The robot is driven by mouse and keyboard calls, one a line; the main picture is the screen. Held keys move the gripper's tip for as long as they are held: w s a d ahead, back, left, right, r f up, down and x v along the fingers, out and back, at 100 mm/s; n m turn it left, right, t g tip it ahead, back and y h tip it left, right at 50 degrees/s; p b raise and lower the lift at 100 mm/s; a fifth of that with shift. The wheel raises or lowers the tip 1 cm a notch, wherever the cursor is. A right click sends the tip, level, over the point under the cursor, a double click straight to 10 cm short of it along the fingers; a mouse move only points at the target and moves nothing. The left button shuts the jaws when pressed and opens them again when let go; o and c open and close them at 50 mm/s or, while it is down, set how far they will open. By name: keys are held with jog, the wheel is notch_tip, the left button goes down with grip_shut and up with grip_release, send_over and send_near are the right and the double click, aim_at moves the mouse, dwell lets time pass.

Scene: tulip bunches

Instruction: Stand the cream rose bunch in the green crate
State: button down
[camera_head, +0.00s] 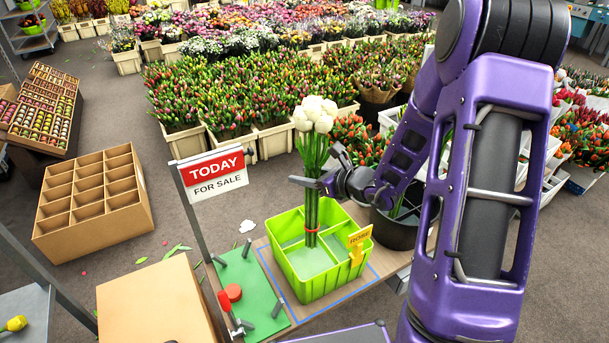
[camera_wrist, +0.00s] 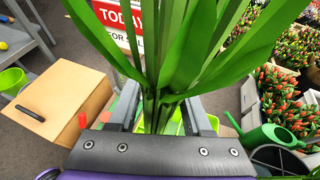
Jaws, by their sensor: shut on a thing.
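The cream rose bunch (camera_head: 316,115) is upright, with pale round heads on top and long green stems tied by a red band low down. My gripper (camera_head: 318,184) is shut around its stems, above the band. The wrist view shows green stems and leaves (camera_wrist: 165,70) between the two fingers (camera_wrist: 155,115). The bright green crate (camera_head: 312,290) has inner dividers and a yellow tag reading ROSE (camera_head: 360,240) on its right side. The lower stems are over or inside the crate, near its middle; I cannot tell whether they touch its floor or which compartment they are in.
The crate stands on a bench inside a blue outline. Left of it are a green mat (camera_head: 258,290) with tools and a TODAY FOR SALE sign (camera_head: 212,172). A black bucket (camera_head: 402,230) stands to the right.

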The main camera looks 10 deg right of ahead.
notch_tip(320, 180, down, 21)
jog(key=b, duration=0.7)
dwell(0.8)
jog(key=shift+f, duration=0.15)
dwell(0.4)
jog(key=shift+f, duration=0.4)
grip_release()
dwell(0.6)
jog(key=p+v, duration=0.1)
jog(key=v, duration=1.6)
jog(key=shift+s+p, duration=0.25)
jog(key=shift+p, duration=0.15)
